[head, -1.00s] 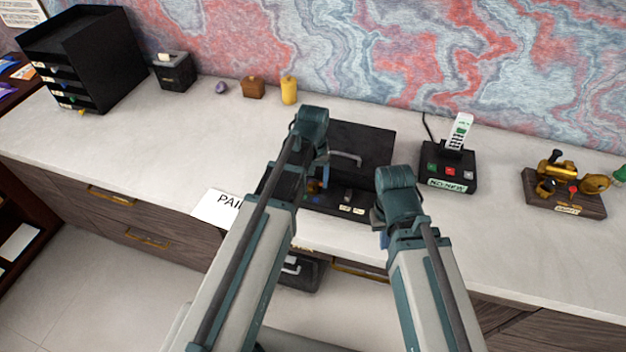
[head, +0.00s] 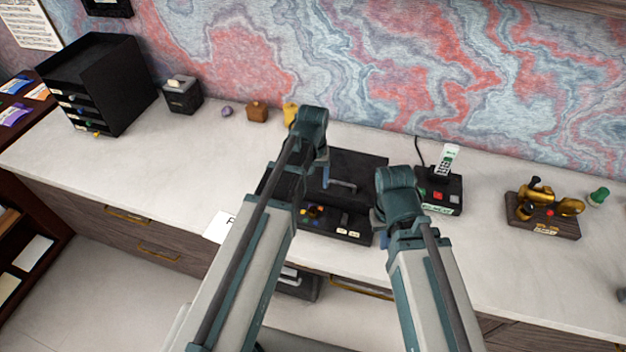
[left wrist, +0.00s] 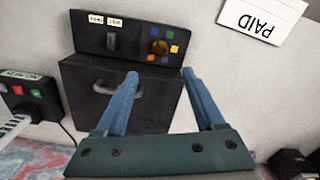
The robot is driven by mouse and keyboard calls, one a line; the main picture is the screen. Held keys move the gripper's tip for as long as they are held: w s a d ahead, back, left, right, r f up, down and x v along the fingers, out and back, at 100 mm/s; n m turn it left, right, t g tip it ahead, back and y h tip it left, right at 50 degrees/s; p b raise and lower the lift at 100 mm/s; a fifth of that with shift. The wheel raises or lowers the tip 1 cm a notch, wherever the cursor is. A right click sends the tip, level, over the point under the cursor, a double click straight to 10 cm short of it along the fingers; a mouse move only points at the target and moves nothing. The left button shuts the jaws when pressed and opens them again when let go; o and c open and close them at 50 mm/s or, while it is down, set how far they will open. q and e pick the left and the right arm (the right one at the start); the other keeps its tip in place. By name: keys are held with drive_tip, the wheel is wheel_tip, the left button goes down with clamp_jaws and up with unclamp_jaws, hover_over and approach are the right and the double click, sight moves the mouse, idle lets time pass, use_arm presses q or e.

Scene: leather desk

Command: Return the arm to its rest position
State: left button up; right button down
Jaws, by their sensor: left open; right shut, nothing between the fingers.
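My left arm (head: 245,255) reaches in from the lower left in the head view, bent at its teal joint (head: 310,125). My left gripper (left wrist: 160,75) shows in the left wrist view with its two blue fingers apart and nothing between them. It hangs above a black box (left wrist: 75,95) with a handle and a panel of coloured squares. That box (head: 365,170) is partly hidden behind my left arm in the head view.
A black phone base (head: 452,190) with a white handset stands right of the box, a brass device (head: 545,208) farther right. A black drawer unit (head: 100,80) stands at the back left. A PAID card (left wrist: 262,18) lies beside the box. The left counter is mostly clear.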

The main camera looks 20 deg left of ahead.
use_arm(q)
drive_tip(key=s+d+m+y, duration=0.1)
drive_tip(key=s+d+m, duration=0.5)
drive_tip(key=s+d, duration=0.4)
drive_tip(key=s, duration=0.4)
drive_tip(key=shift+s+d+m, duration=0.15)
drive_tip(key=shift+s+m, duration=0.1)
drive_tip(key=shift+m, duration=0.05)
idle(0.3)
